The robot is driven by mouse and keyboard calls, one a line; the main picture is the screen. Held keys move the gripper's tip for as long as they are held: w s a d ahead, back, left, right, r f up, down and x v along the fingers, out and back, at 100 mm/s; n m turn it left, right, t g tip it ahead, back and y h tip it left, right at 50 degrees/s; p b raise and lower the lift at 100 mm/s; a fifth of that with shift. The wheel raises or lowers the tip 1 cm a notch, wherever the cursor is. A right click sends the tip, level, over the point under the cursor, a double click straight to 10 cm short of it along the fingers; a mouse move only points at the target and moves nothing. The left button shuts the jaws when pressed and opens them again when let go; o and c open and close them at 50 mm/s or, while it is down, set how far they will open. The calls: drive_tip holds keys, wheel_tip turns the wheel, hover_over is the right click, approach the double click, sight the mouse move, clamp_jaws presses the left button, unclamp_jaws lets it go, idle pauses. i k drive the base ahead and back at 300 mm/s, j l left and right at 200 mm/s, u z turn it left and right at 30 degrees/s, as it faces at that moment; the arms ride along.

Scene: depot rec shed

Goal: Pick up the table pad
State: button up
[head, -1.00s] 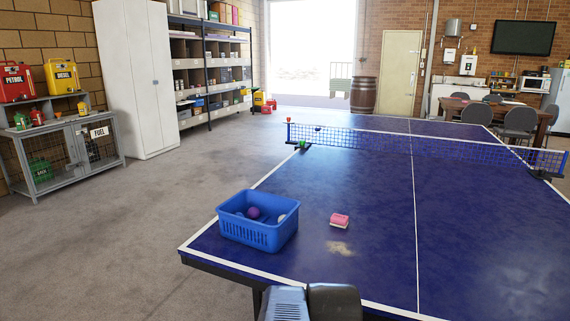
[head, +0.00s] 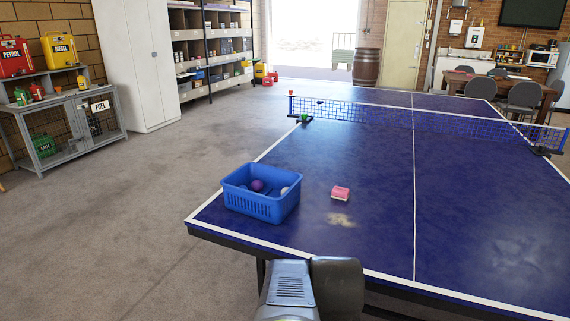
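Part of my arm, grey and black, shows at the bottom middle, in front of the table's near edge. My gripper is not in view, so its opening cannot be seen. Nothing touches the pad.
The blue basket (head: 262,208) holds a purple ball (head: 257,186) and other balls near the table's left edge. A net (head: 400,117) crosses the table. Grey floor (head: 130,225) is open to the left, before a fuel cabinet (head: 75,135).

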sight(337, 192)
drive_tip(key=i+z, duration=0.1)
drive_tip(key=i, duration=0.45)
drive_tip(key=i+j+z, duration=0.1)
drive_tip(key=i, duration=0.4)
drive_tip(key=j, duration=0.1)
